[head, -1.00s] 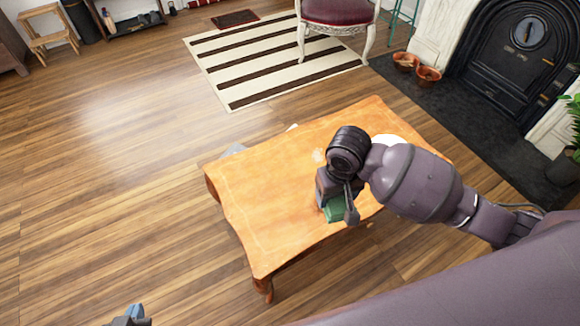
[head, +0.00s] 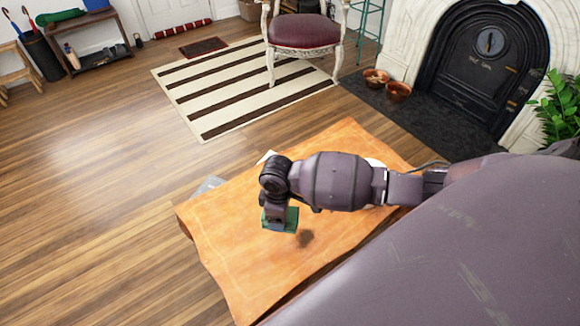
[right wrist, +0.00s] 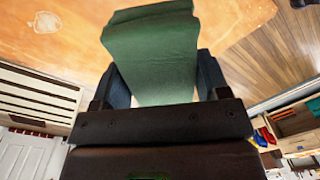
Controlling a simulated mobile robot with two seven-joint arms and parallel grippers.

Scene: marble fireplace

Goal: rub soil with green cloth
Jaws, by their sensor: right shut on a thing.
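The green cloth (head: 291,222) is folded and held by my right gripper (head: 278,220) above the wooden table. In the right wrist view the cloth (right wrist: 152,50) sits between both dark fingers of the gripper (right wrist: 163,82), which is shut on it. A dark smudge (head: 306,238) shows on the tabletop just right of the cloth; I cannot tell whether it is soil or a shadow. A pale mark (right wrist: 47,22) shows on the wood in the right wrist view. My left gripper is not in view.
The low wooden table (head: 235,262) has a wavy edge. A white thing (head: 375,163) is mostly hidden behind my right arm. Grey and white items (head: 207,186) show past the table's far left edge. A striped rug (head: 240,85) and red chair (head: 303,32) stand beyond.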

